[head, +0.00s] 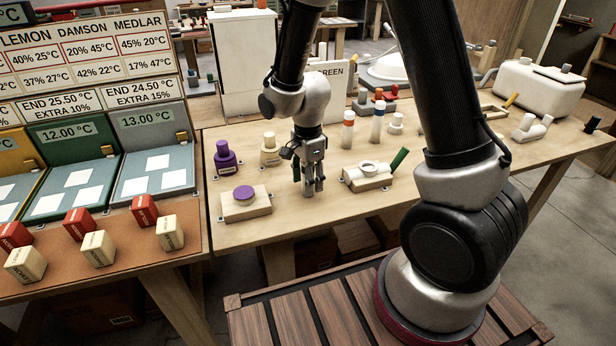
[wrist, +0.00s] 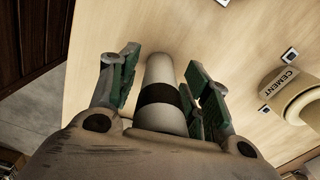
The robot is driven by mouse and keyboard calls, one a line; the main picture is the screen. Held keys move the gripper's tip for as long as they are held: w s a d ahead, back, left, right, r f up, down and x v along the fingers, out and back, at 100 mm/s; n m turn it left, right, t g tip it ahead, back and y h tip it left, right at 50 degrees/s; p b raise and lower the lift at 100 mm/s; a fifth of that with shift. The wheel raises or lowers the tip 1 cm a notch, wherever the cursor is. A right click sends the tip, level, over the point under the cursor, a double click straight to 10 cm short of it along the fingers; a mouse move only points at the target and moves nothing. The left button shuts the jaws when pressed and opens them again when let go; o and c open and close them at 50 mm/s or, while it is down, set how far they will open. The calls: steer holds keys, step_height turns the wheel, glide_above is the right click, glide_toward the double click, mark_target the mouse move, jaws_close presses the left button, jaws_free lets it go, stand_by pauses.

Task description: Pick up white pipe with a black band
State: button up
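The white pipe with a black band (wrist: 160,72) shows in the wrist view, between the fingers of my gripper (wrist: 160,85). The fingers stand on either side of the pipe. A gap shows between the left finger and the pipe, and the right fingers are closer to it. In the head view, my gripper (head: 312,187) points down, low over the middle of the wooden table. I cannot make out the pipe there; the gripper seems to hide it.
A cream cement jar (head: 270,152) and a purple jar (head: 225,158) stand left of my gripper. A block with a purple disc (head: 245,203) is at front left. A block with a white ring and green stick (head: 368,178) is at right. Red- and blue-banded tubes (head: 348,130) stand behind.

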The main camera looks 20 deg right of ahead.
jaws_close()
